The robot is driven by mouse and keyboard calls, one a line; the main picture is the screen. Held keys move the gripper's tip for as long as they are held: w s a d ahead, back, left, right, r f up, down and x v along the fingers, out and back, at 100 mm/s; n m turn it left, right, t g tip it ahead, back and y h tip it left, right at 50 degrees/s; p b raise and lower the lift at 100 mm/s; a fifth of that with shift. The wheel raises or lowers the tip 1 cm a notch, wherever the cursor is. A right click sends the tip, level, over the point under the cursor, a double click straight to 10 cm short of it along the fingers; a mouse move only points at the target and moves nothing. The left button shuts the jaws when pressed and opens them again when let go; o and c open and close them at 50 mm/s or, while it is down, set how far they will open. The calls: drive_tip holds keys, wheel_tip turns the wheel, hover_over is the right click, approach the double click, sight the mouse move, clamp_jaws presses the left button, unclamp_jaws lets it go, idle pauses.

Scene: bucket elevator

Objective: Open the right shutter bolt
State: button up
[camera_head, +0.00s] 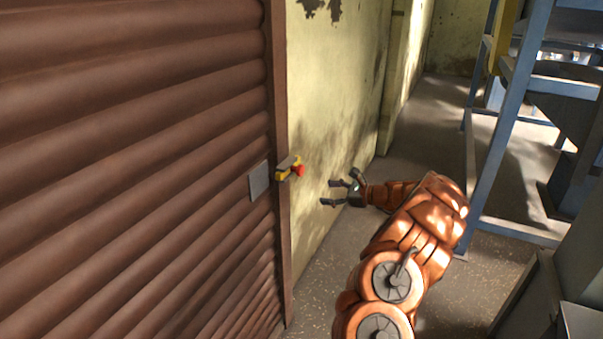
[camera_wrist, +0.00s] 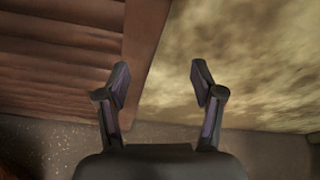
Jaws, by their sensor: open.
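The right shutter bolt (camera_head: 288,168) is a small yellow piece with a red knob (camera_head: 299,170). It sits on the right edge frame of the brown ribbed shutter (camera_head: 130,150), next to a grey plate (camera_head: 259,180). My gripper (camera_head: 327,192) is open and empty, to the right of the bolt and a little lower in the head view, apart from it. In the wrist view my gripper (camera_wrist: 158,82) shows two spread fingers, with the shutter (camera_wrist: 60,60) and its frame behind. I do not see the bolt in the wrist view.
A stained yellow wall (camera_head: 325,110) runs right of the shutter frame (camera_head: 280,110). Blue metal framework (camera_head: 500,140) stands at the right. A grey box-like structure (camera_head: 560,270) is at the lower right. The speckled floor (camera_head: 480,295) shows between them.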

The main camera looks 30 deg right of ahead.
drive_tip(key=t+y, duration=0.2)
approach(303, 171)
drive_tip(key=x, duration=0.3)
drive_tip(key=shift+p+x, duration=0.5)
drive_tip(key=shift+x, duration=3.2)
drive_tip(key=shift+a+r, duration=0.1)
drive_tip(key=shift+c, duration=0.4)
clamp_jaws()
